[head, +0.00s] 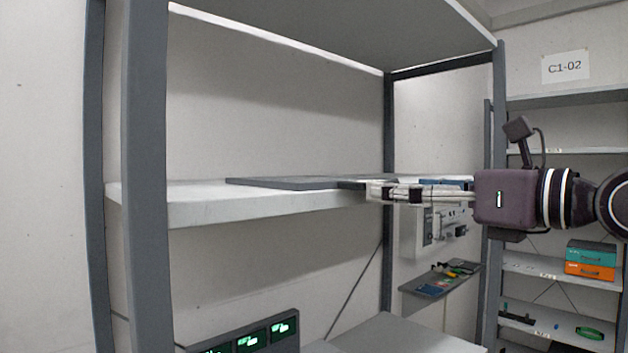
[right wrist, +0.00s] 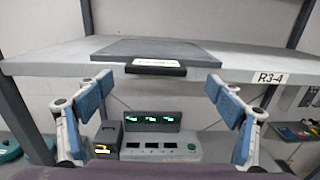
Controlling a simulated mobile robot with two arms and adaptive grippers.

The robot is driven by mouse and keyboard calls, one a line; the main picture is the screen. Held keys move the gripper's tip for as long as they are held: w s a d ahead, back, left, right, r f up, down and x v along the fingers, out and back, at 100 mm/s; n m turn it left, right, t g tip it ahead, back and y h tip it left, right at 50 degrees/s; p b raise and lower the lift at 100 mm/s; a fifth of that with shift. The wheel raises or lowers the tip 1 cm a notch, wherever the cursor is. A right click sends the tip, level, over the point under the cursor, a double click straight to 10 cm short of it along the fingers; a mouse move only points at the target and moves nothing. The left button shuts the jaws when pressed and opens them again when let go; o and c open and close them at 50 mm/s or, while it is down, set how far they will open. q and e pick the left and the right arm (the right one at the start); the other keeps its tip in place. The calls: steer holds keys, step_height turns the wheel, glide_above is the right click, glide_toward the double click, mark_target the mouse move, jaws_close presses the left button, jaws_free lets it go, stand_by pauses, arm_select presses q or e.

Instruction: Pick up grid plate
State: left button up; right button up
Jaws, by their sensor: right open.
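A flat dark grey plate (head: 285,183), which I take to be the grid plate, lies on the white middle shelf (head: 200,208). In the right wrist view, the plate (right wrist: 165,48) shows a black front tab with a white label, jutting past the shelf's front edge. My right gripper (head: 372,191) comes in from the right at about shelf height. In the right wrist view, its blue-padded fingers (right wrist: 158,88) are spread wide, one each side of the tab and short of it, with nothing between them. My left gripper is not in view.
Grey rack posts (head: 145,150) stand at the shelf's ends, with an upper shelf (head: 330,25) above. Below is a console with green displays (right wrist: 155,145). Teal and orange boxes (head: 590,260) sit on a rack at right. The shelf beside the plate is clear.

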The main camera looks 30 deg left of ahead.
steer(key=p+x, duration=0.1)
steer(key=x, duration=0.1)
steer(key=p+x, duration=0.2)
steer(key=x, duration=0.1)
steer(key=shift+s+a+r, duration=0.2)
steer(key=shift+s+a, duration=0.05)
steer(key=shift+a, duration=0.2)
steer(key=shift+w+a+f, duration=0.15)
steer(key=shift+w+a, duration=0.05)
steer(key=shift+a, duration=0.05)
steer(key=shift+c, duration=0.6)
steer(key=shift+d, duration=0.1)
steer(key=shift+c, duration=1.2)
steer(key=c, duration=1.2)
steer(key=shift+c, duration=0.2)
